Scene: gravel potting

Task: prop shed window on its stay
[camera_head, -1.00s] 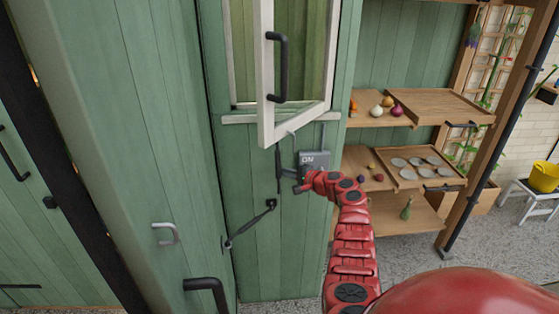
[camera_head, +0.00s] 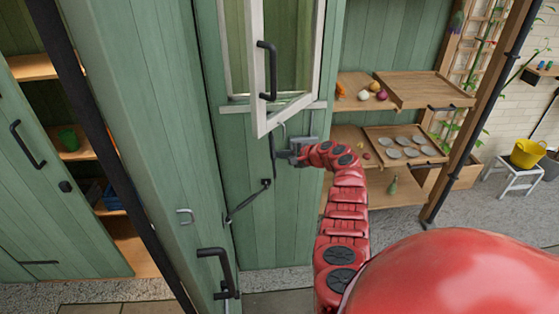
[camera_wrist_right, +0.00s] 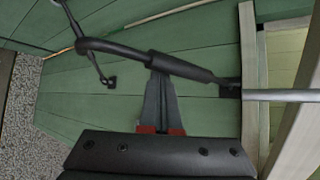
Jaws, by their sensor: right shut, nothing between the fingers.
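The shed window (camera_head: 290,107) has a pale frame and a black handle (camera_head: 267,70). It stands swung out from the green wall in the head view. A dark stay (camera_head: 273,152) hangs below the window's lower edge. In the right wrist view the black bar of the stay (camera_wrist_right: 195,69) crosses the picture, with a thin grey rod (camera_wrist_right: 285,95) at its right end. My right gripper (camera_head: 281,155) is at the stay below the window. Its fingers (camera_wrist_right: 159,75) are shut and empty, tips against or just under the bar; I cannot tell if they touch. My left gripper is out of view.
A black hook-like rod (camera_head: 247,200) slants across the green wall below the stay. A green post with a black handle (camera_head: 215,265) stands left. Shelves with a wooden tray (camera_head: 425,88) and a tray of discs (camera_head: 405,158) stand right of the window.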

